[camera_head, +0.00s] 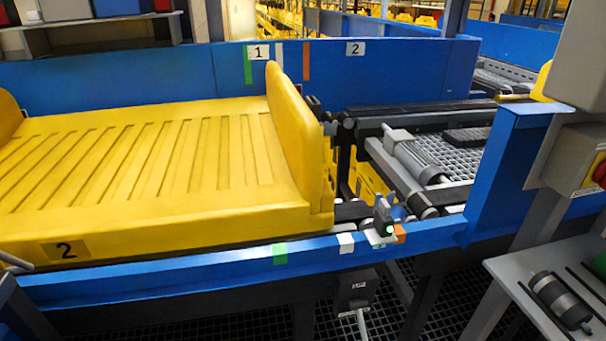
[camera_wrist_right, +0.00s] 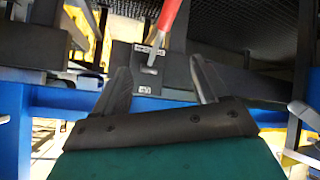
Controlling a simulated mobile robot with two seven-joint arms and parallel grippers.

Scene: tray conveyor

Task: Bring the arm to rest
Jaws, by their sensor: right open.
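My right gripper (camera_wrist_right: 162,84) shows in the right wrist view. Its two dark fingers are spread apart with nothing held between them. Beyond the fingers is a black box with small white labels (camera_wrist_right: 148,72), with a grey and red rod-like piece (camera_wrist_right: 168,18) in front of or above it. I cannot tell how far the box is from the fingertips. No gripper can be made out in the head view, and my left gripper is in neither view.
A yellow tray (camera_head: 150,160) marked 2 sits on the conveyor between blue rails (camera_head: 200,275). A small sensor with a green light (camera_head: 385,222) stands on the front rail. A black box (camera_head: 357,290) hangs below it. Rollers (camera_head: 415,160) and a grey side table (camera_head: 530,275) are at right.

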